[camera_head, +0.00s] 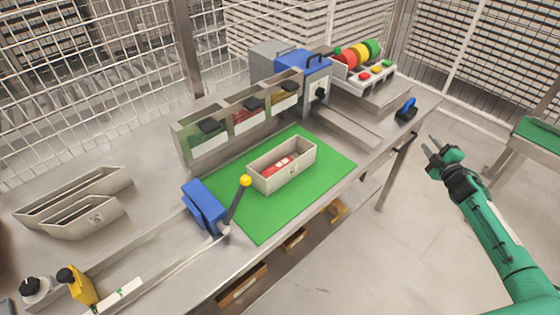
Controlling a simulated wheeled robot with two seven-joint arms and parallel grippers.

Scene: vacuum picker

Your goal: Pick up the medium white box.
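A whitish open box (296,173) sits on the green mat (265,222) in the middle of the table, with a red and white item (279,164) inside. Two more whitish open boxes stand close together at the left of the table: a longer one (119,184) behind and a shorter one (92,223) in front. I cannot tell for sure which of them is the medium one. My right gripper (429,144) is at the right, beyond the table's edge and apart from every box. Its fingers are spread and empty. My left gripper is out of view.
A blue lever device with a yellow knob (245,181) stands at the mat's left corner. A rack of bins (240,118) lines the mat's back. A blue-topped machine (302,66) and coloured rolls (359,54) stand farther back. The table between the left boxes and the mat is mostly clear.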

